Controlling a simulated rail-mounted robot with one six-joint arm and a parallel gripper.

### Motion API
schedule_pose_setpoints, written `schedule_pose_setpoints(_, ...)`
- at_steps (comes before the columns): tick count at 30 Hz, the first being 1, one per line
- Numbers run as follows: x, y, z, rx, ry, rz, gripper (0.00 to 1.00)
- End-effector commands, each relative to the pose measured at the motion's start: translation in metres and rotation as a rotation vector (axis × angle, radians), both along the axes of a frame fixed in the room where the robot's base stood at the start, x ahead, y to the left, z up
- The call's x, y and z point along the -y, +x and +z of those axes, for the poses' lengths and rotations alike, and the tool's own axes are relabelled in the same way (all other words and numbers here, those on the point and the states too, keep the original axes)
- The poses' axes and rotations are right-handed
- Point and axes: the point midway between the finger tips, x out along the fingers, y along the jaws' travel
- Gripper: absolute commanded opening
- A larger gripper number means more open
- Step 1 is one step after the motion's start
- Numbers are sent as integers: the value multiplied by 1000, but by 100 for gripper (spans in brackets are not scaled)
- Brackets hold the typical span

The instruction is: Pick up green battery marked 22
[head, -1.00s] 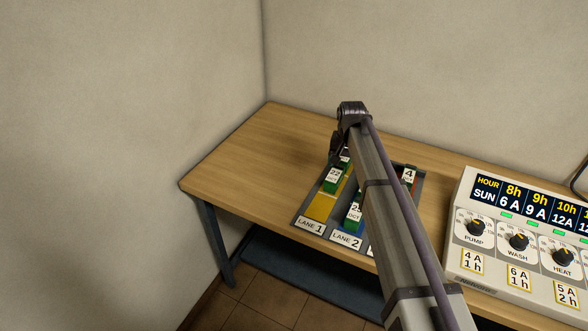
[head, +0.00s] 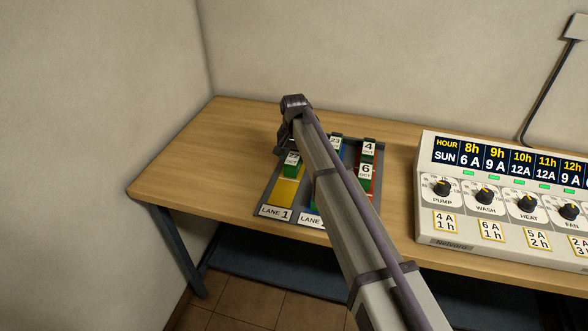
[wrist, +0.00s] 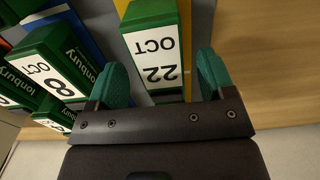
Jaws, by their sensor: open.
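The green battery marked 22 OCT (wrist: 152,48) stands between my gripper's two green fingers in the wrist view, its label upside down there. My gripper (wrist: 162,68) is open, with one finger on each side of the battery and a gap visible on each side. In the head view the battery (head: 291,164) sits in the yellow lane 1 of the rack (head: 262,212). My gripper (head: 285,143) is just behind it there, partly hidden by my arm.
Other green batteries stand close by, one marked 8 OCT (wrist: 50,75) in the wrist view, and ones marked 4 (head: 369,148) and 6 (head: 366,170) in the head view. A control panel (head: 500,200) stands right. The table's left side (head: 200,150) is clear.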

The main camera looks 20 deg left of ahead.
Motion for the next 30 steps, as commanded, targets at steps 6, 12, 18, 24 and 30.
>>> schedule_pose_setpoints(6,0,0,-31,0,0,0,76)
schedule_pose_setpoints(12,0,0,-28,0,0,0,70)
schedule_pose_setpoints(18,0,0,-28,0,0,0,51)
schedule_pose_setpoints(24,0,0,-28,0,0,0,32)
schedule_pose_setpoints(30,0,0,-28,0,0,0,12)
